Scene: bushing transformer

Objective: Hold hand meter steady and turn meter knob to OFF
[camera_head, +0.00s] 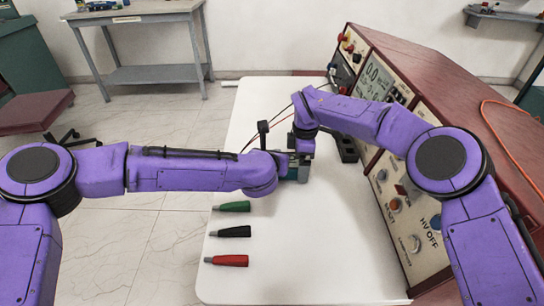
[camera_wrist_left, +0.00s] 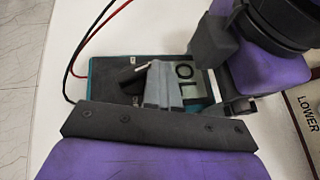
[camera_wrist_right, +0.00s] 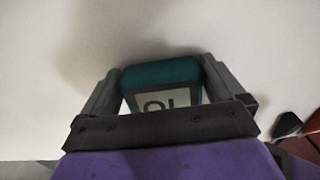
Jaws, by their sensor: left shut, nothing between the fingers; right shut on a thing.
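The hand meter (camera_wrist_left: 112,95) is a black and teal box on the white table, with its display lit. Its black knob (camera_wrist_left: 130,74) shows in the left wrist view, with its pointer lying aslant. My left gripper (camera_wrist_left: 160,70) is shut and empty, its fingertips over the meter's face just beside the knob; I cannot tell if they touch it. My right gripper (camera_wrist_right: 160,72) is shut on the meter's display end, one finger on each side of the teal case (camera_wrist_right: 155,68). In the head view my wrists mostly hide the meter (camera_head: 302,174).
Green (camera_head: 235,206), black (camera_head: 234,231) and red (camera_head: 230,260) probe handles lie on the white table (camera_head: 320,260). A red console (camera_head: 400,175) with knobs and displays stands at the right. Thin red and black leads (camera_wrist_left: 85,35) run from the meter.

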